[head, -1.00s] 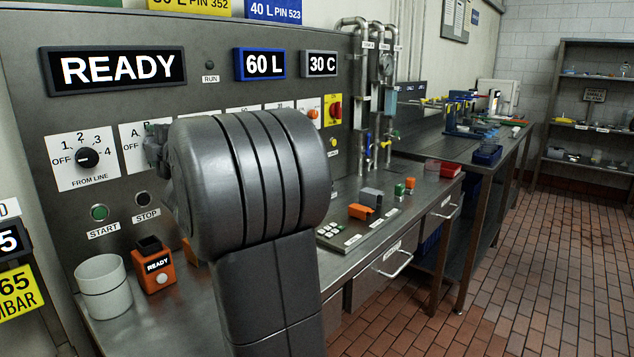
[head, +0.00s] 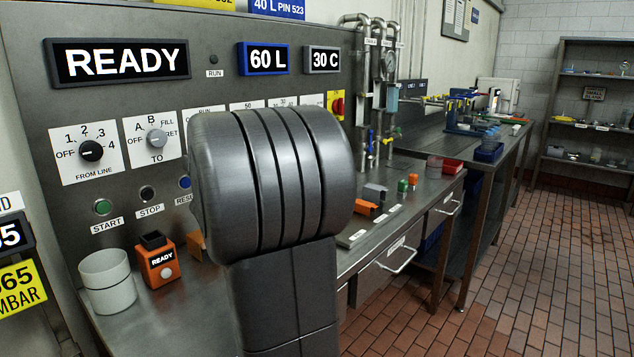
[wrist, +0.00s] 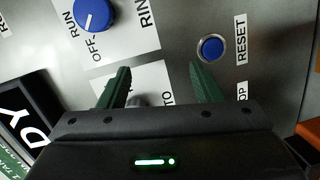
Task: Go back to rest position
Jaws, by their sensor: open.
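My gripper shows in the wrist view (wrist: 160,88) with its two green fingers apart and nothing between them. It faces the grey control panel (wrist: 180,30), tilted in that view. Between and behind the fingers is a partly hidden grey knob. A blue RESET button (wrist: 211,48) is beyond the right finger, and a blue RUN/OFF knob (wrist: 93,14) is at the upper left. In the head view my dark arm covers the middle of the panel, and my gripper is hidden behind it.
The panel carries a FROM LINE knob (head: 91,151) and a TO knob (head: 157,138). Small blocks lie right of my arm. The tiled floor (head: 500,270) at the right is clear.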

